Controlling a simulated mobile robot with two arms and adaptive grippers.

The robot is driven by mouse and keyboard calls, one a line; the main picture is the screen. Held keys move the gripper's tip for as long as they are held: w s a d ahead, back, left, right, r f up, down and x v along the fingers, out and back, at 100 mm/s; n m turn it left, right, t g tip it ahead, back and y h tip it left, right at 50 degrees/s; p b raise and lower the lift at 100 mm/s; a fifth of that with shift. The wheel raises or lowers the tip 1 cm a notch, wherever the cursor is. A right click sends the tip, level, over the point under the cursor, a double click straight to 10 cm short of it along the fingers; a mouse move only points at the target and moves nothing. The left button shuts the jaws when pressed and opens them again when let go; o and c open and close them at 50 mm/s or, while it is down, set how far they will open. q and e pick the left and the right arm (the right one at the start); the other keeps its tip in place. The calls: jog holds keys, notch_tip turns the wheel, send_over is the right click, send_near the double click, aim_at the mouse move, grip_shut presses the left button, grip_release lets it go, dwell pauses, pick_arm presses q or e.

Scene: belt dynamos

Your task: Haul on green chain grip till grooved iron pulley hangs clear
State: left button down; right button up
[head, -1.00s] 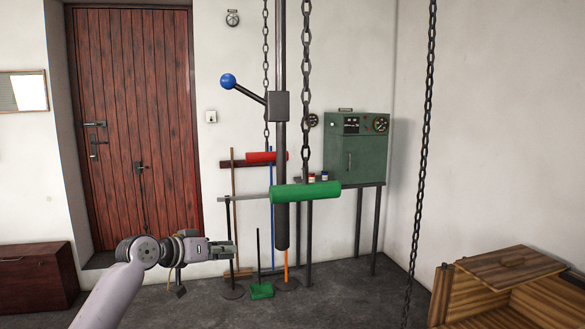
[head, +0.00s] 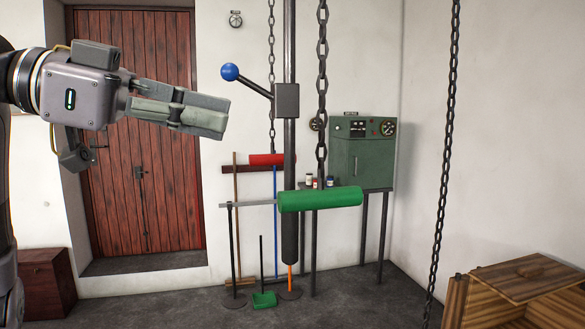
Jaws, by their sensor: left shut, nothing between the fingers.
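The green chain grip (head: 321,199) is a horizontal green cylinder hanging from a dark chain (head: 322,95), right of centre in the head view. It crosses in front of a dark vertical post. My left gripper (head: 226,117) is at the upper left, in front of the wooden door. It is shut and empty, pointing right, higher than the green grip and apart from it. A red cylinder (head: 266,160) hangs on another chain farther back. I cannot make out a grooved iron pulley in this view. My right gripper is not in view.
A lever with a blue knob (head: 229,72) juts left from the post (head: 290,130). A green cabinet (head: 362,150) stands on legs behind. A loose chain (head: 444,150) hangs at right above a wooden crate (head: 515,277). A broom and dustpan (head: 264,299) stand near the wall.

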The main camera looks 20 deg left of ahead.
pick_arm(q)
jog(key=p, duration=0.2)
send_over(290, 200)
notch_tip(290, 200, down, 5)
jog(key=shift+a+f, duration=0.2)
jog(key=shift+f, duration=0.45)
jog(key=shift+d, duration=0.1)
jog(key=shift+d, duration=0.1)
